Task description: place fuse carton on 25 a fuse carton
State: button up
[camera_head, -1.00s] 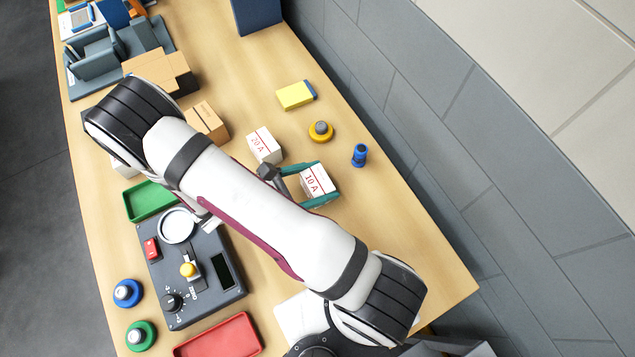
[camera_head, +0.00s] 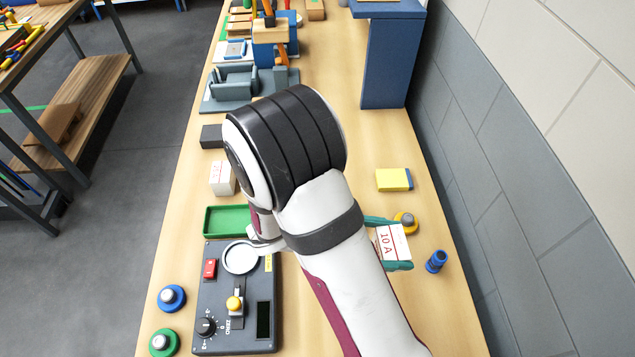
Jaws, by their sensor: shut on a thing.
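A white fuse carton marked 10 A (camera_head: 393,241) is between the teal fingers of my gripper (camera_head: 405,244), one finger on each side. My gripper is shut on it. The carton is at the right part of the table; I cannot tell its exact height above the surface. Another white carton with red print (camera_head: 222,179) stands at the left of the table, just left of my arm; its print is too small to read surely. My arm's large black joint and white link hide the middle of the table.
A yellow box with a blue end (camera_head: 394,180), a yellow round piece (camera_head: 405,221) and a blue knobbed piece (camera_head: 436,261) stand near the carton. A green tray (camera_head: 227,221) and a grey device with a round pan (camera_head: 210,290) are at left. A blue stand (camera_head: 385,60) rises behind.

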jog(key=w+a+n+t, duration=0.1)
jog(key=w+t, duration=0.1)
jog(key=w, duration=0.1)
jog(key=w+a+n+t, duration=0.1)
jog(key=w+n, duration=0.1)
jog(key=w, duration=0.1)
jog(key=w+a+n+t+y, duration=0.1)
jog(key=w+a+t, duration=0.1)
jog(key=w, duration=0.2)
jog(key=shift+w+n+t, duration=0.1)
jog(key=shift+n+t, duration=0.2)
jog(key=w+a+r+n+t+y, duration=0.4)
jog(key=w+a+n+y, duration=0.2)
jog(key=w+a, duration=0.3)
jog(key=w+a+r+n+t+y, duration=0.35)
jog(key=w+a+n+y, duration=0.3)
jog(key=a, duration=0.45)
send_over(221, 171)
jog(key=shift+n, duration=0.25)
notch_tip(221, 171, down, 7)
jog(key=shift+f, duration=0.1)
notch_tip(221, 171, down, 3)
jog(key=shift+f, duration=0.5)
